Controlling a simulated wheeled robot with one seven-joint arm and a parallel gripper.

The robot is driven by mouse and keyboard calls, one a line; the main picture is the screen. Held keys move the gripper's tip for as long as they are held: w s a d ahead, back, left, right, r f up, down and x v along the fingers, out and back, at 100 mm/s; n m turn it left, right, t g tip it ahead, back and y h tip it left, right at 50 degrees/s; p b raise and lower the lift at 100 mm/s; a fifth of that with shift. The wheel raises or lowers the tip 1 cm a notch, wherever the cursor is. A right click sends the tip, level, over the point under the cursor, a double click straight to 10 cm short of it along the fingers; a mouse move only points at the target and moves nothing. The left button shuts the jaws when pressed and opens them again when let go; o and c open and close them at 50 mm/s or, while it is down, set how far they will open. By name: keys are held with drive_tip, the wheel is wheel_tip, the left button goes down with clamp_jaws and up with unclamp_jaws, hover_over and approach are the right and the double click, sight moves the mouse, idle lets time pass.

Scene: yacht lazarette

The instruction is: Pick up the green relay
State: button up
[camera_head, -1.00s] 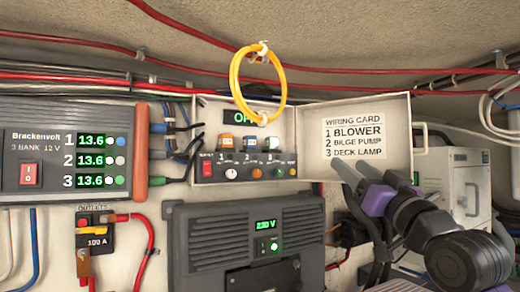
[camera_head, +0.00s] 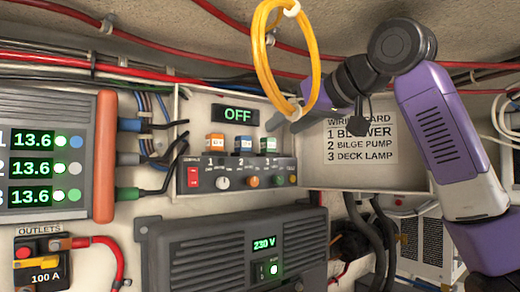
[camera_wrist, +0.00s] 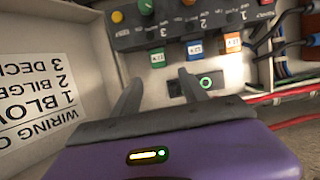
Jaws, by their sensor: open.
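The green relay (camera_head: 267,144) is the rightmost of three small relays standing in a row on the control panel inside the open box. In the wrist view the green relay (camera_wrist: 157,59) is just beyond and between my fingertips, upright in its socket. My gripper (camera_head: 283,121) is open and empty, above and slightly right of the green relay in the head view. In the wrist view both fingers of my gripper (camera_wrist: 160,80) are spread, apart from the relay.
An orange relay (camera_head: 215,142) and a blue relay (camera_head: 243,143) stand beside the green one. The OFF display (camera_head: 237,114) is behind them. A yellow cable loop (camera_head: 270,60) hangs close to my arm. The open lid with the wiring card (camera_head: 365,150) lies right.

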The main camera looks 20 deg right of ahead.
sight(272, 139)
drive_tip(key=p+x, duration=0.2)
drive_tip(key=x, duration=0.1)
drive_tip(key=f+p+x, duration=0.1)
drive_tip(key=x, duration=0.3)
drive_tip(key=shift+s+p, duration=0.15)
drive_tip(key=shift+p, duration=0.25)
drive_tip(key=shift+w+f, duration=0.25)
drive_tip(key=shift+w, duration=0.05)
clamp_jaws()
